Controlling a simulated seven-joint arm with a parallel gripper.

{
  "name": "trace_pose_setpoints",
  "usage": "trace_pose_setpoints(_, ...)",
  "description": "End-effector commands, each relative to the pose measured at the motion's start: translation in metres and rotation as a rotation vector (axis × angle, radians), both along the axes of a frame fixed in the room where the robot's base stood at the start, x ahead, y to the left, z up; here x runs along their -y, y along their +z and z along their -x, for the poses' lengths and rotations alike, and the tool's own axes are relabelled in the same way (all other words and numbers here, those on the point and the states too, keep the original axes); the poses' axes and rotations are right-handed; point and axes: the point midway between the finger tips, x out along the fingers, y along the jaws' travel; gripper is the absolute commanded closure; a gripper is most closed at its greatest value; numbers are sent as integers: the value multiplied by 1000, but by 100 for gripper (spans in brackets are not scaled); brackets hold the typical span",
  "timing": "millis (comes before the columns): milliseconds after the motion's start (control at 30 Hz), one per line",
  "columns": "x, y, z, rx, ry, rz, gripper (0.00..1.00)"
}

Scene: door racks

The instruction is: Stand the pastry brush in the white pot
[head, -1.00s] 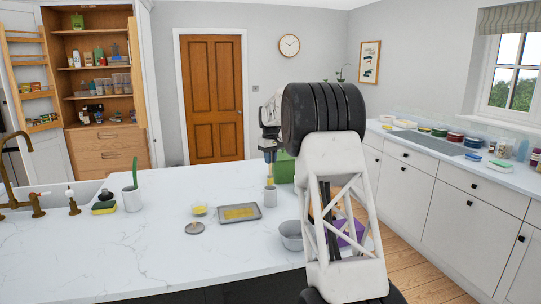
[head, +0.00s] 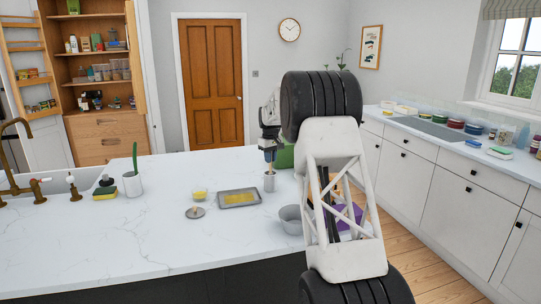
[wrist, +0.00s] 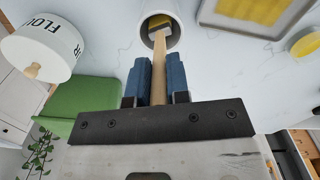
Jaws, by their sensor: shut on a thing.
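The white pot (head: 270,184) stands on the island worktop, right of the baking tray. My gripper (head: 269,157) is just above it, pointing down. In the wrist view my gripper (wrist: 157,82) has its blue fingers shut on the wooden handle of the pastry brush (wrist: 160,75). The brush's metal band and yellowish bristles show within the round mouth of the pot (wrist: 145,32), bristle end down. I cannot tell whether the bristles touch the pot's floor. In the head view the brush is mostly hidden by the gripper and pot.
A baking tray (head: 220,203) with a yellow layer, a small yellow bowl (head: 200,194) and a grey disc (head: 195,212) lie left. A metal bowl (head: 290,219) is near the right edge. A flour canister (wrist: 45,45) and green box (wrist: 85,100) are close by. The front-left worktop is clear.

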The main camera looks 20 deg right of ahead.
Motion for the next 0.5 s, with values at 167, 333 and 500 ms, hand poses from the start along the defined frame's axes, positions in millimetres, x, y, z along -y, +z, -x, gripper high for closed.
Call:
trace_pose_setpoints(167,0,-5,0,-1,0,0,100)
trace_pose_setpoints(333,0,-6,0,-1,0,0,100)
trace_pose_setpoints(500,0,-6,0,-1,0,0,100)
